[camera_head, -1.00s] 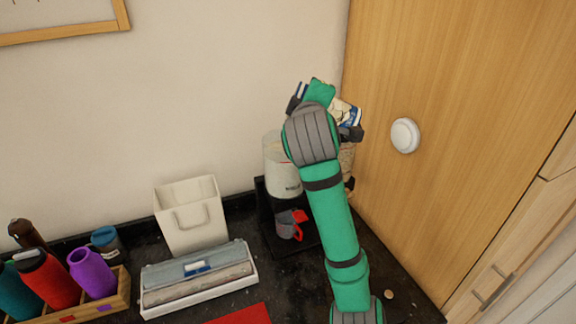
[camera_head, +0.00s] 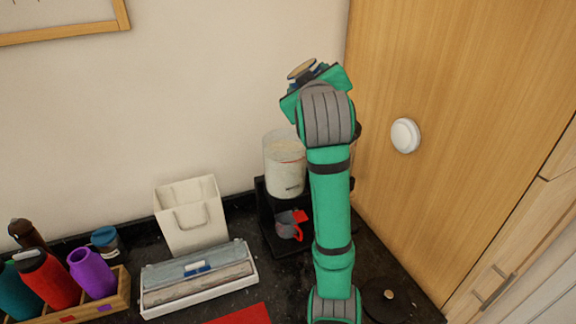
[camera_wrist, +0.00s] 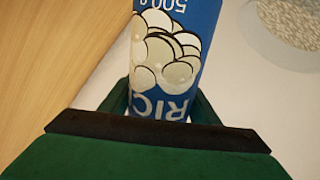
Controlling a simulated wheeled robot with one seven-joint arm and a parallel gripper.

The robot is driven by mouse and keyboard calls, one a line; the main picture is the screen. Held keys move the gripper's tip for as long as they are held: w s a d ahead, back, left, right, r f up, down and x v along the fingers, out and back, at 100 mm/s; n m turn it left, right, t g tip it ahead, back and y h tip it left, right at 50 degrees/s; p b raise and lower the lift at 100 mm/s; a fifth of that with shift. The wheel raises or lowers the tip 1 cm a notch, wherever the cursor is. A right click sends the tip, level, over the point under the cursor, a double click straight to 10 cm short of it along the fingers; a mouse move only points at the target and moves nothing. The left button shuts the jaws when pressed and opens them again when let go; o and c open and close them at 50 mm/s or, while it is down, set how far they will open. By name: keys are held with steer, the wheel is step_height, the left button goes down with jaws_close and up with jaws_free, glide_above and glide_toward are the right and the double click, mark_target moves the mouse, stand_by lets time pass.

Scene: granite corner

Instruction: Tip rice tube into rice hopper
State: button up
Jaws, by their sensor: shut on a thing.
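My gripper (camera_wrist: 160,108) is shut on the rice tube (camera_wrist: 172,45), a blue and white printed cylinder with "RICE" and "500 g" upside down in the wrist view. In the head view only a tan round end of the tube (camera_head: 301,69) shows above my wrist; my arm hides the rest. The rice hopper (camera_head: 285,168) is a clear, round container with pale contents, on a black stand left of my arm. In the wrist view the hopper (camera_wrist: 290,22) shows at the upper right, apart from the tube, with grains visible inside.
A grey cup (camera_head: 287,226) with a red handle sits on the stand below the hopper. A cream bin (camera_head: 190,215), a white tray (camera_head: 203,289) and a wooden bottle rack (camera_head: 122,290) stand to the left. A dark lid (camera_head: 375,303) lies right of my arm, near the wooden panel.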

steer(key=shift+r+m, duration=0.35)
steer(key=shift+m, duration=0.25)
steer(key=shift+a+r+m+t, duration=0.1)
steer(key=shift+a+m+t, duration=0.25)
steer(key=shift+m, duration=1.15)
steer(key=shift+a, duration=0.1)
steer(key=shift+w+a+m+t, duration=0.1)
steer(key=shift+a+m+t, duration=0.15)
steer(key=shift+m, duration=0.95)
steer(key=shift+w+y, duration=0.1)
steer(key=shift+y, duration=0.3)
